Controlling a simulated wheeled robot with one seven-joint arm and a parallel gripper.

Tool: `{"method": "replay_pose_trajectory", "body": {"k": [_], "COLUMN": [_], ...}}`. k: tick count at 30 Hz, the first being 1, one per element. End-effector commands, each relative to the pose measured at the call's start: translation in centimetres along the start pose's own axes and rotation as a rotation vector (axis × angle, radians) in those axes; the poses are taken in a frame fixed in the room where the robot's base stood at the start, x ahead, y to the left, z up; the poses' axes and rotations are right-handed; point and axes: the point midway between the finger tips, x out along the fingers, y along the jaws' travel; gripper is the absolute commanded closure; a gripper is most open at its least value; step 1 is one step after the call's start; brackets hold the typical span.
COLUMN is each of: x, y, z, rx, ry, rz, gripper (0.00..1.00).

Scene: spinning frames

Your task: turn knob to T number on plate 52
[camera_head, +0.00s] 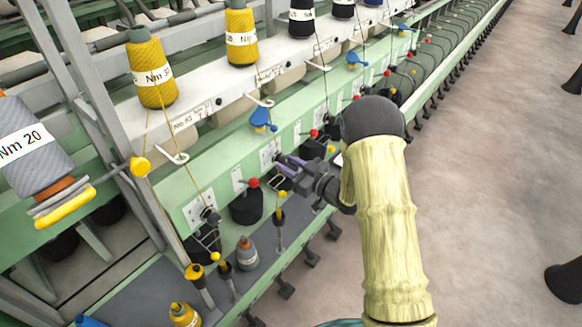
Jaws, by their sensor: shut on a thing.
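A row of small white plates runs along the green rail of the spinning frame. One plate (268,153) is right at my fingertips, and its number is too small to read. My gripper (284,164) has purple fingers and reaches in from the right, in front of that plate. It is shut on a knob, which the fingers mostly hide, so its pointing direction cannot be told. Other plates show to the left (198,209) and nearer (237,178); a dark knob (210,215) sits by the left one.
Red-tipped levers (253,182) and dark cylinders (246,207) stand close below the rail. Yellow cones (152,75) with threads, a blue guide (262,119) and a grey cone (32,148) are above and left. The floor (480,180) on the right is mostly clear.

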Motion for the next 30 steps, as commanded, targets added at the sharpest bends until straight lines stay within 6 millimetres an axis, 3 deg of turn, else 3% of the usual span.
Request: {"method": "replay_pose_trajectory", "body": {"k": [30], "x": [0.06], "y": [-0.03], "z": [0.65], "rx": [-0.699], "ry": [0.007], "rz": [0.000], "gripper": [0.93]}}
